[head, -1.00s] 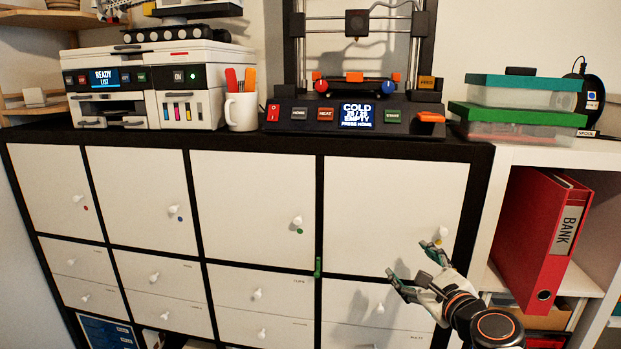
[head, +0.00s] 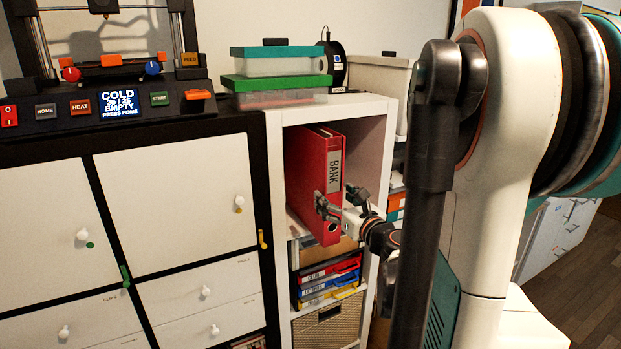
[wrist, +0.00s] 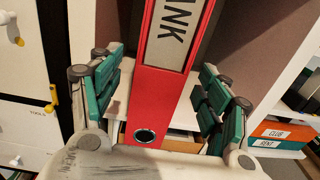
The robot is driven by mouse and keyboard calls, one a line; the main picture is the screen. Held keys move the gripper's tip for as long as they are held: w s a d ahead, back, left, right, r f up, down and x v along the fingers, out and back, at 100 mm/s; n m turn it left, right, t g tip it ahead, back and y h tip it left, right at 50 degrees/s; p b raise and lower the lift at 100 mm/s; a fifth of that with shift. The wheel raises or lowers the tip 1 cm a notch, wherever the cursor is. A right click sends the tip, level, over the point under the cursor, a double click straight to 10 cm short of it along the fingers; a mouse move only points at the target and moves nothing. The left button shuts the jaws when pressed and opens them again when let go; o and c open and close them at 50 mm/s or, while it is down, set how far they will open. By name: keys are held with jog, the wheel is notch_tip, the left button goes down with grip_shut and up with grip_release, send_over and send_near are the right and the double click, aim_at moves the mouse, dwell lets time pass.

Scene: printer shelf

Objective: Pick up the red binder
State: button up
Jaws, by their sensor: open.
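The red binder (head: 316,180), with a "BANK" label on its spine, stands upright in the upper compartment of the white shelf (head: 274,160). In the wrist view the binder's spine (wrist: 150,100) rises between the two green-padded fingers of my gripper (wrist: 160,105), with a gap on each side. The dark finger hole shows low on the spine. In the head view my gripper (head: 342,204) is at the lower front of the binder, one finger on either side of the spine. The gripper is open. The binder's far side is hidden.
Below are stacked coloured trays (head: 330,279) and a woven basket (head: 328,322). Plastic boxes with green lids (head: 278,75) stand on top. The black-framed cabinet (head: 177,200) is at left. The compartment's right wall is close to my gripper.

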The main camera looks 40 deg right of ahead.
aim_at(310, 176)
jog(key=b+x, duration=0.1)
jog(key=x, duration=0.8)
jog(key=shift+w+d+r, duration=0.1)
jog(key=shift+w+r, duration=0.05)
jog(key=shift+w, duration=0.1)
jog(key=shift+s, duration=0.1)
jog(key=shift+c, duration=0.8)
grip_shut()
